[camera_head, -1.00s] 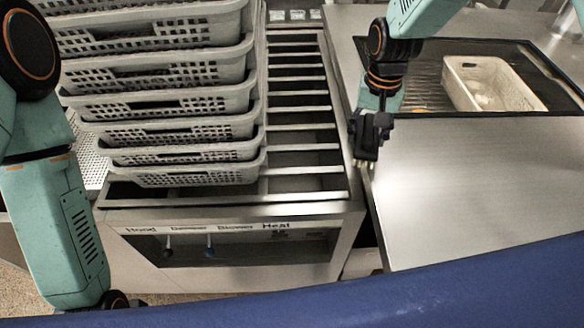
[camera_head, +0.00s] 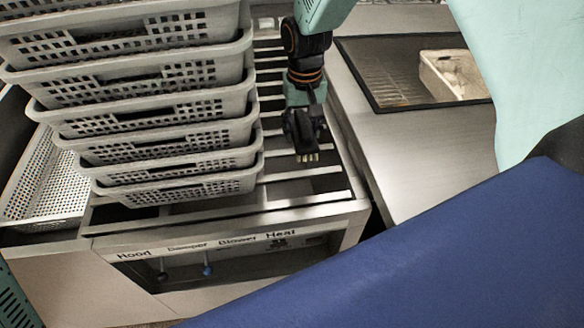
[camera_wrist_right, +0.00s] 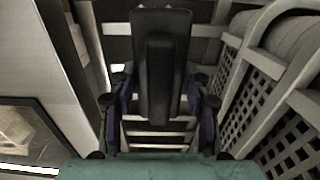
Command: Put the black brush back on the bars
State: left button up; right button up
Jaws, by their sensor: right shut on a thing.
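The black brush (camera_head: 300,130) is in my right gripper (camera_head: 302,112), pale bristle tips pointing down. In the right wrist view the brush (camera_wrist_right: 160,65) stands between the dark fingers of the gripper (camera_wrist_right: 160,100), which is shut on it. The metal bars (camera_head: 285,177) lie below and around it, right of the basket stack. The bars also show beneath the brush in the right wrist view (camera_wrist_right: 150,147). The brush appears above the bars; I cannot tell whether it touches them. My left gripper is not in view.
A tall stack of grey perforated baskets (camera_head: 160,140) stands close left of my right gripper; its walls show at right in the right wrist view (camera_wrist_right: 270,110). A steel counter (camera_head: 430,150) with a recessed sink and white tub (camera_head: 455,75) is at right. Labelled controls (camera_head: 205,262) are in front.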

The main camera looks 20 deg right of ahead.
jog(key=f, duration=0.3)
jog(key=s+f, duration=0.1)
jog(key=f, duration=0.1)
jog(key=shift+d+f, duration=0.15)
jog(key=shift+d, duration=0.25)
jog(key=shift+w+a+f, duration=0.3)
jog(key=shift+f, duration=0.35)
jog(key=shift+s+d+f, duration=0.1)
jog(key=shift+d+f, duration=0.1)
jog(key=shift+f, duration=0.6)
jog(key=shift+s+d+f, duration=0.1)
jog(key=shift+d+f, duration=0.05)
jog(key=shift+f, duration=0.6)
jog(key=shift+w+a+f, duration=0.1)
jog(key=shift+w+a, duration=0.05)
jog(key=shift+a, duration=0.15)
jog(key=o, duration=0.7)
jog(key=shift+f, duration=0.1)
jog(key=o, duration=0.4)
jog(key=shift+d, duration=0.25)
jog(key=shift+a, duration=0.1)
jog(key=shift+a, duration=0.15)
